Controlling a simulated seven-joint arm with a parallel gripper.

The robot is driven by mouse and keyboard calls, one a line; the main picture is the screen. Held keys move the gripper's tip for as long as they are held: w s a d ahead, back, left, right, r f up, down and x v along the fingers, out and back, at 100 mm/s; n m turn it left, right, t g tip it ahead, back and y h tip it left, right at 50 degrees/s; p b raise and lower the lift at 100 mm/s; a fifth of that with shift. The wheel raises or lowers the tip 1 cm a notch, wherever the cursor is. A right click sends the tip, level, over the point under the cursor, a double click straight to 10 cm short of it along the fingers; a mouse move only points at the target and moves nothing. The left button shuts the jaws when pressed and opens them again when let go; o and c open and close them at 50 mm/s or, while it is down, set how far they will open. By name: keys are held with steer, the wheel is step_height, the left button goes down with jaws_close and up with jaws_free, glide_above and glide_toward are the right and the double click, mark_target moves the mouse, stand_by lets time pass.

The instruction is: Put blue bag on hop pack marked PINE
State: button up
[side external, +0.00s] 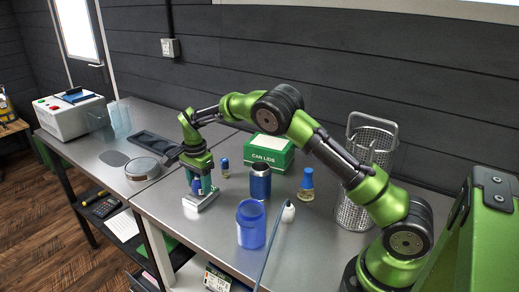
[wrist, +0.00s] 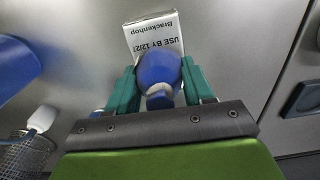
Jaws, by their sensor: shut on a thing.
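My gripper (side external: 201,180) is shut on the blue bag (wrist: 158,70), a round blue thing with a pale band at its narrow end. In the wrist view the bag sits between my two teal fingers (wrist: 157,80). A silver-white pack (wrist: 152,34) lies just beyond the bag, partly hidden by it. Its printing reads "USE BY" and "Brackenhop"; I see no word PINE. In the side view the pack (side external: 204,202) lies on the bench directly under my gripper, with the bag (side external: 197,186) low over it. I cannot tell whether they touch.
Behind are a green CAN LIDS box (side external: 270,152) and a wire basket (side external: 352,212). The left bench holds a round tin (side external: 142,169).

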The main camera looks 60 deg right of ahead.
steer(key=shift+f, duration=0.1)
steer(key=o, duration=1)
steer(key=shift+o, duration=0.2)
step_height(320, 180, up, 12)
steer(key=shift+f, duration=0.1)
steer(key=s+a+r+n+t+y, duration=0.2)
steer(key=s+r+n+t, duration=0.35)
steer(key=s+r, duration=0.85)
steer(key=s+a+f+n+t, duration=0.1)
steer(key=s+n, duration=0.3)
steer(key=s, duration=0.4)
steer(key=s+a+f+n, duration=0.2)
steer(key=s+f+n, duration=0.2)
steer(key=s, duration=0.5)
steer(key=shift+s+a+f+t, duration=0.15)
steer(key=shift+s+f+t, duration=0.05)
steer(key=shift+t, duration=0.15)
